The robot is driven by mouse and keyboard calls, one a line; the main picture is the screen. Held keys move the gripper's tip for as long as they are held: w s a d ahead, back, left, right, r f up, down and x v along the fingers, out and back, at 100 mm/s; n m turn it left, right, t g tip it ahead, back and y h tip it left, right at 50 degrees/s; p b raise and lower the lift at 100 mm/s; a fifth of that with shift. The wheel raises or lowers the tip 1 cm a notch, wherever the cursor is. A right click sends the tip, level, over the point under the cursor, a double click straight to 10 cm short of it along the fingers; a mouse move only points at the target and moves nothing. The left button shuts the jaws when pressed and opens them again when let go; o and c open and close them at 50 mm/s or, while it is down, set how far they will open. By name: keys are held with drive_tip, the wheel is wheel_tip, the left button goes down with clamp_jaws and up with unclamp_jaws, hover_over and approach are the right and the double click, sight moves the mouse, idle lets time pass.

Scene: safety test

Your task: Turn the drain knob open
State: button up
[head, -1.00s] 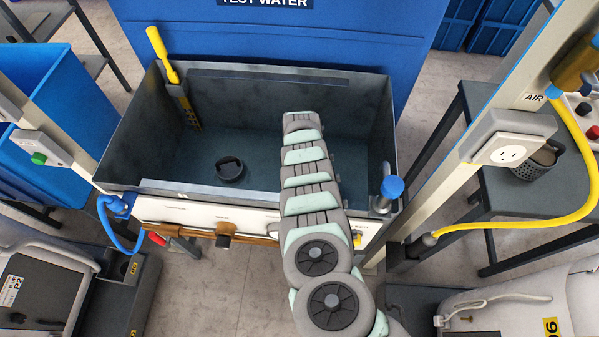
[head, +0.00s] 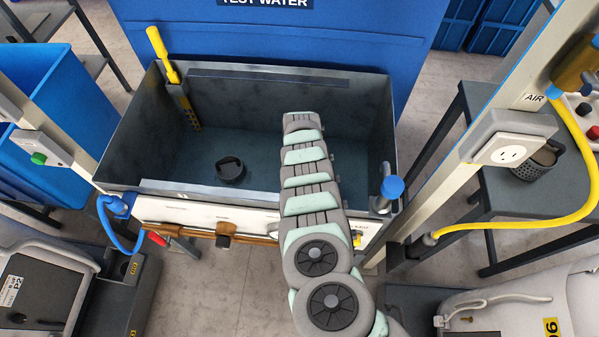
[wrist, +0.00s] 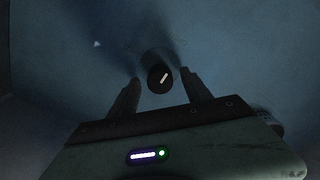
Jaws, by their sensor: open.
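A dark round knob (wrist: 159,77) with a white pointer line slanting up to the right shows in the wrist view, against a dim blue-grey surface. My gripper (wrist: 161,80) is open, with one finger on each side of the knob. I cannot tell whether the fingers touch it.
A black round object (head: 230,170) lies on the tank floor. A yellow handle (head: 162,53) stands at the back left corner and a blue-capped fitting (head: 392,187) at the right. A blue hose (head: 113,231) hangs at left.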

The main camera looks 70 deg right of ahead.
wheel_tip(320, 180, up, 11)
drive_tip(key=p, duration=0.6)
drive_tip(key=shift+f, duration=0.1)
